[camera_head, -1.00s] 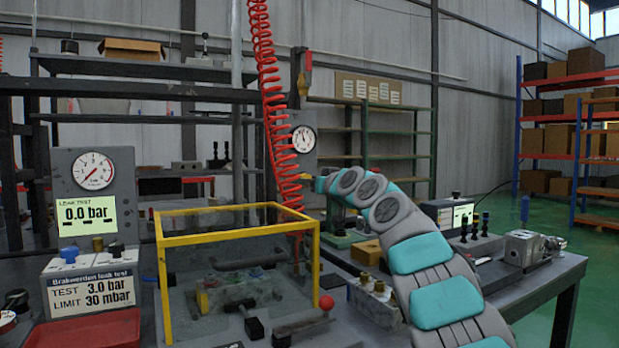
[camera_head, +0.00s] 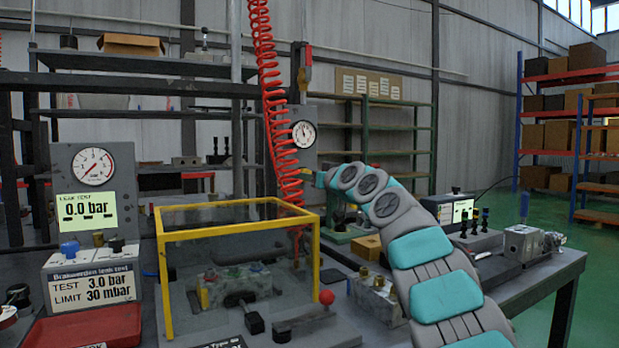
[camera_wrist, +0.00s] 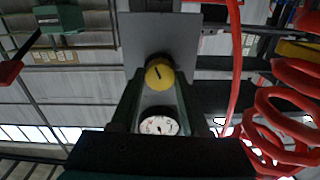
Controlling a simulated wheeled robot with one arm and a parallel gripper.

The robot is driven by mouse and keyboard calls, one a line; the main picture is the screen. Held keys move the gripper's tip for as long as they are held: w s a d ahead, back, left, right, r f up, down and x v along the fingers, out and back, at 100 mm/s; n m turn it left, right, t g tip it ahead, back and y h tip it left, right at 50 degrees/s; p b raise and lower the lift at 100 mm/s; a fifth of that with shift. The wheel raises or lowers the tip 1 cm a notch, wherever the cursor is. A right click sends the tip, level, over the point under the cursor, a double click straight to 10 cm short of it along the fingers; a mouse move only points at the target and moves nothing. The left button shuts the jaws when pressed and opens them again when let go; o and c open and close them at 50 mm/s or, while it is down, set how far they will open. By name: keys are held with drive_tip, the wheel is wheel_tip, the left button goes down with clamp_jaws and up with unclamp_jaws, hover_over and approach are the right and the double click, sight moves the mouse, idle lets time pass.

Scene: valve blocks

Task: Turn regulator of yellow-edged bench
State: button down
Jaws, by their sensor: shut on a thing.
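The regulator is a round yellow knob (camera_wrist: 159,74) with a dark mark on its face, in front of a grey panel in the wrist view. The two dark fingers of my gripper (camera_wrist: 159,84) stand on either side of it and are shut on it. In the head view my gripper (camera_head: 317,175) reaches the grey gauge post behind the yellow-edged box (camera_head: 163,290), and only a small bit of yellow shows there. A round white gauge (camera_wrist: 158,126) shows between the fingers; it also appears on the post in the head view (camera_head: 303,134).
A red coiled hose (camera_head: 272,90) hangs close left of my gripper; it is near at the right of the wrist view (camera_wrist: 280,100). A leak test unit (camera_head: 92,200) stands at left. Valve blocks (camera_head: 378,296) lie on the bench beneath my arm.

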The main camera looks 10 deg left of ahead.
drive_tip(key=shift+m, duration=0.3)
drive_tip(key=shift+f+m+p, duration=0.1)
drive_tip(key=shift+m+p, duration=0.4)
drive_tip(key=shift+m, duration=5.9)
drive_tip(key=shift+c, duration=2)
unclamp_jaws()
drive_tip(key=b+v, duration=0.2)
drive_tip(key=v, duration=0.5)
drive_tip(key=shift+s+d+b, duration=0.25)
drive_tip(key=shift+s+b, duration=0.1)
